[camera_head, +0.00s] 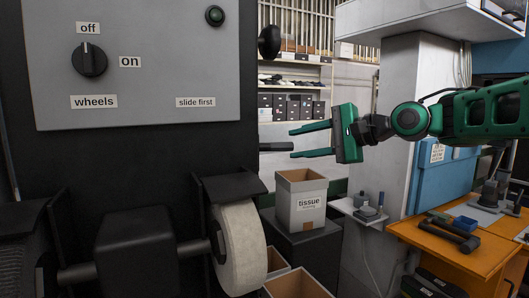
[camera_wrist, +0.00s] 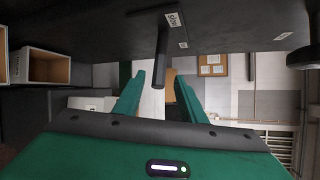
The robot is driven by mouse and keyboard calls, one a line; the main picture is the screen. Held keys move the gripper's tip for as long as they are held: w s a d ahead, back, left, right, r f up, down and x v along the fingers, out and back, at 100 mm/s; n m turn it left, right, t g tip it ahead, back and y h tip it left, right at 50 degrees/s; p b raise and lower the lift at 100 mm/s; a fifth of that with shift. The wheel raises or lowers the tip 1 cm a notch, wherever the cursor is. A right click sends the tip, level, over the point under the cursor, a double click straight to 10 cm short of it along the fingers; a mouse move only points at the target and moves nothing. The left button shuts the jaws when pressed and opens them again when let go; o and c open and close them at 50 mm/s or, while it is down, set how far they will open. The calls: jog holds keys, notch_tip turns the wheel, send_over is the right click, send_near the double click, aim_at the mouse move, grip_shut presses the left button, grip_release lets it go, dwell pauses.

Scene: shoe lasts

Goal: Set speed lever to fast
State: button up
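The speed lever is a dark rod (camera_head: 276,147) sticking out to the right from the side of the black machine. It also shows in the wrist view, where the lever (camera_wrist: 160,55) hangs from the machine's dark side panel, close to a small label (camera_wrist: 173,19) that seems to read "slow". My gripper (camera_head: 291,143) is open and empty, with its green fingers pointing left at the machine. In the wrist view the lever's free end lies between the open fingertips (camera_wrist: 160,86). Whether it touches either finger I cannot tell. Other labels on the panel are too small to read.
A round black knob (camera_head: 270,42) juts from the machine above the lever. The grey front panel (camera_head: 150,80) has a wheels switch (camera_head: 90,60). A white wheel (camera_head: 240,247) and a tissue box (camera_head: 302,200) are below. An orange bench (camera_head: 475,258) stands right.

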aim_at(266, 149)
jog(key=x, duration=1)
jog(key=shift+a+f, duration=0.1)
jog(key=shift+a, duration=0.45)
jog(key=shift+c, duration=0.6)
grip_shut()
